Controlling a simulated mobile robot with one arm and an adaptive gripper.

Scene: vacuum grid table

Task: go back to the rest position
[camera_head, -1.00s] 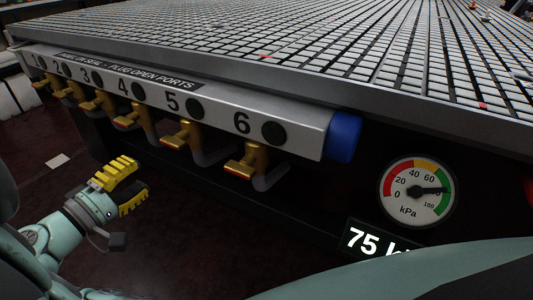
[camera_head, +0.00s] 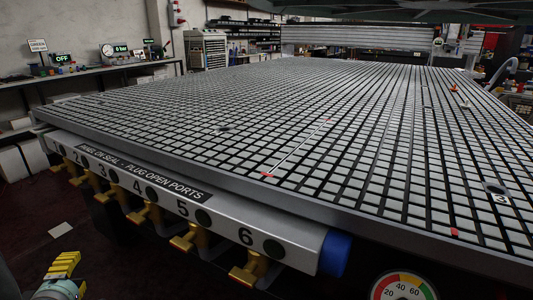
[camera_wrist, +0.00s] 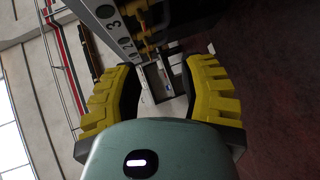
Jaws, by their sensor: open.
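My gripper (camera_head: 66,268) shows at the lower left of the head view, with yellow ribbed fingers, low in front of the table. In the wrist view my gripper (camera_wrist: 165,90) is open, its two yellow fingers apart with nothing held between them. The vacuum grid table (camera_head: 300,130) fills the middle of the head view. Its grey manifold (camera_head: 120,182) with ports numbered 1 to 6 runs along the near edge. Brass valves (camera_head: 186,240) hang under the ports. The gripper is apart from the valves and the manifold in the head view.
A blue end cap (camera_head: 335,252) closes the manifold's right end. A pressure gauge (camera_head: 403,288) is partly cut off below. A workbench (camera_head: 120,75) stands at the back left. Dark red floor (camera_head: 30,215) is open left of the table, with a pale square (camera_head: 60,230) on it.

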